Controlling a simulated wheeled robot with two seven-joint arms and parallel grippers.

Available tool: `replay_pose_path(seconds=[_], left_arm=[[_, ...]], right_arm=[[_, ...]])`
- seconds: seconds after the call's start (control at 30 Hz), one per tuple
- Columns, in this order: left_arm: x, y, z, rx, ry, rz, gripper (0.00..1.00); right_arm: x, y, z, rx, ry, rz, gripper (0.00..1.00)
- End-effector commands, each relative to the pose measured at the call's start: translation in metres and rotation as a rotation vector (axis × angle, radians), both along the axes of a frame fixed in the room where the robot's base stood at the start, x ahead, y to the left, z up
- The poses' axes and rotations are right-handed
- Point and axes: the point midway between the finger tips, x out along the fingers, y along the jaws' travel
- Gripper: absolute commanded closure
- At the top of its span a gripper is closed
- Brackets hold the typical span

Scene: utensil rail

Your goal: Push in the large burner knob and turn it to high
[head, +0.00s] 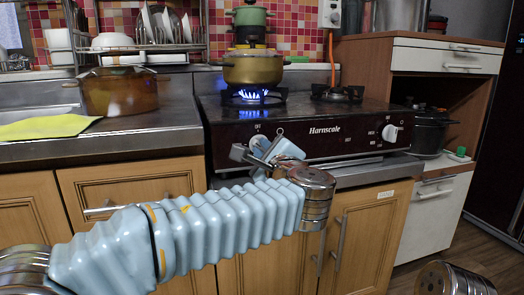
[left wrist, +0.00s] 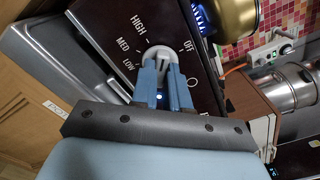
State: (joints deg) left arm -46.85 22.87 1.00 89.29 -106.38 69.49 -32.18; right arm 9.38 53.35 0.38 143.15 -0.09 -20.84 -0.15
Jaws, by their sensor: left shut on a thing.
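The left burner knob (head: 258,141) is white and sits on the dark front panel of the stove (head: 325,130). My left gripper (head: 262,152) is at this knob. In the left wrist view the two blue fingers (left wrist: 166,78) are shut on the knob's grip (left wrist: 160,53). HIGH, MED, LOW and OFF are printed around it; the fingers partly hide the knob and its exact setting is hard to read. A blue flame (head: 250,95) burns at the left burner. The right knob (head: 390,133) stands free. My right gripper is not in view.
A gold pot (head: 253,68) stands over the lit burner. The right burner (head: 337,92) is bare. A brown pot (head: 120,92) and a yellow cloth (head: 47,128) are on the counter to the left. A black pot (head: 430,130) sits on the lower shelf at right.

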Motion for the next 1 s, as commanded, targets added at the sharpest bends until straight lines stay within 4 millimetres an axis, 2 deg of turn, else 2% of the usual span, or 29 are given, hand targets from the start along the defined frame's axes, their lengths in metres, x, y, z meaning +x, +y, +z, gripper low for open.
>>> replay_pose_path(seconds=[0.2, 0.63, 1.0], left_arm=[[0.0, 0.0, 0.0, -0.005, -0.003, -0.001, 1.0], [0.0, 0.0, -0.001, -0.175, -0.059, -0.001, 1.0], [0.0, 0.0, 0.001, -0.209, -0.069, -0.002, 1.0]], right_arm=[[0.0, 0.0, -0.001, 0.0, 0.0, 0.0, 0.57], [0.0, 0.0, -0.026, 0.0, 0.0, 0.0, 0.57], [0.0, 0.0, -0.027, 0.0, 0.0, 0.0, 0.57]])
